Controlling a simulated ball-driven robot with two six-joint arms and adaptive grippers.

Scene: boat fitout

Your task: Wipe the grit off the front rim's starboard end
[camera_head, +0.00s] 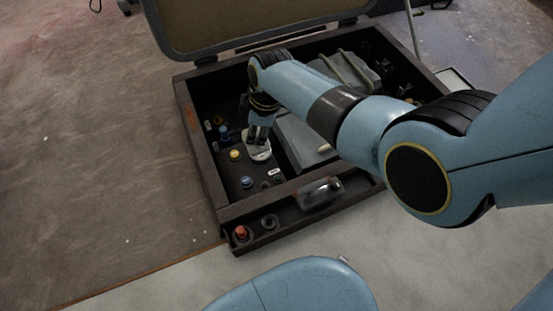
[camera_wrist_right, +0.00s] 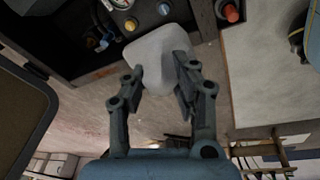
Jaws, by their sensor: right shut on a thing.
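My right gripper (camera_head: 262,133) reaches down into the open dark box, over its left panel. It is shut on a white pad (camera_head: 259,153), which shows larger between the two fingers in the right wrist view (camera_wrist_right: 160,55). The pad is held at the level of the knobs, and I cannot tell whether it touches the panel. The front rim (camera_head: 284,190) of the box runs along the near side, dark and bare-looking. I cannot make out grit on it. My left gripper is not in view.
The raised lid (camera_head: 250,22) stands at the back. A yellow knob (camera_head: 234,155), a blue knob (camera_head: 246,182) and a red knob (camera_head: 241,233) stick up nearby. A clear glossy thing (camera_head: 320,193) lies in the front tray. Open floor (camera_head: 100,150) lies to the left.

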